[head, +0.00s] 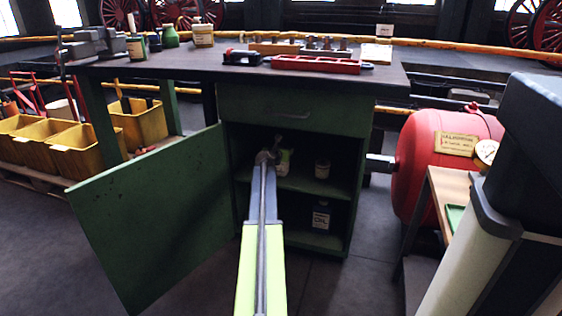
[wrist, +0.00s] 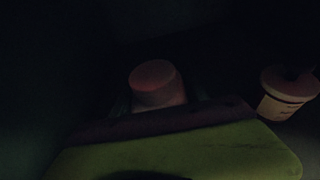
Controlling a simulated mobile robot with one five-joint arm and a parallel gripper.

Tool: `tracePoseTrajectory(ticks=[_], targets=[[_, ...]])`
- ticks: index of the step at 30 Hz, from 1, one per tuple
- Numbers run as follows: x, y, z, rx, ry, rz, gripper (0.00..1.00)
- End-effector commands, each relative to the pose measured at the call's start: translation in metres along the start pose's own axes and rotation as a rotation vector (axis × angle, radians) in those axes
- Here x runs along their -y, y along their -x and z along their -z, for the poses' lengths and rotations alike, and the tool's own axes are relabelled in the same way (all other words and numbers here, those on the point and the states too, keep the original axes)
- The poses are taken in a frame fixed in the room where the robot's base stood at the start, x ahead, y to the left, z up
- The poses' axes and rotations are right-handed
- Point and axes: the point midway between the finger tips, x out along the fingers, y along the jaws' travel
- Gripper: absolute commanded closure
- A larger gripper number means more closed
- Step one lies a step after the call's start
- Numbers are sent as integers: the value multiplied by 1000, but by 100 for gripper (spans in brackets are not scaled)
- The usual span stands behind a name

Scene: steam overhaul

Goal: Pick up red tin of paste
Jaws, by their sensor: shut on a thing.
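The red tin of paste (wrist: 156,82) shows in the dark wrist view as a short round tin with a dull reddish top. It sits upright between the fingers of my gripper (wrist: 158,100), which is shut on it. In the head view my gripper (head: 268,157) is inside the green cabinet (head: 296,120), at its upper shelf. The tin cannot be made out there, behind my arm and in shadow. Whether the tin touches the shelf cannot be told.
A pale labelled tin (wrist: 286,95) stands close to the right; a small jar (head: 322,169) shows on the shelf. An oil bottle (head: 321,214) stands below. The cabinet door (head: 150,215) hangs open at left. A red tank (head: 440,155) lies at right.

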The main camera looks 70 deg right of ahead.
Motion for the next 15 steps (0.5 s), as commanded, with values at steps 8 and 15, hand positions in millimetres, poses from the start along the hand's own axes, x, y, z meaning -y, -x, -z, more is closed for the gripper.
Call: tracePoseTrajectory(ticks=[8, 15], targets=[[0, 0, 0, 0, 0, 0, 100], [-1, 0, 0, 0, 0, 0, 100]])
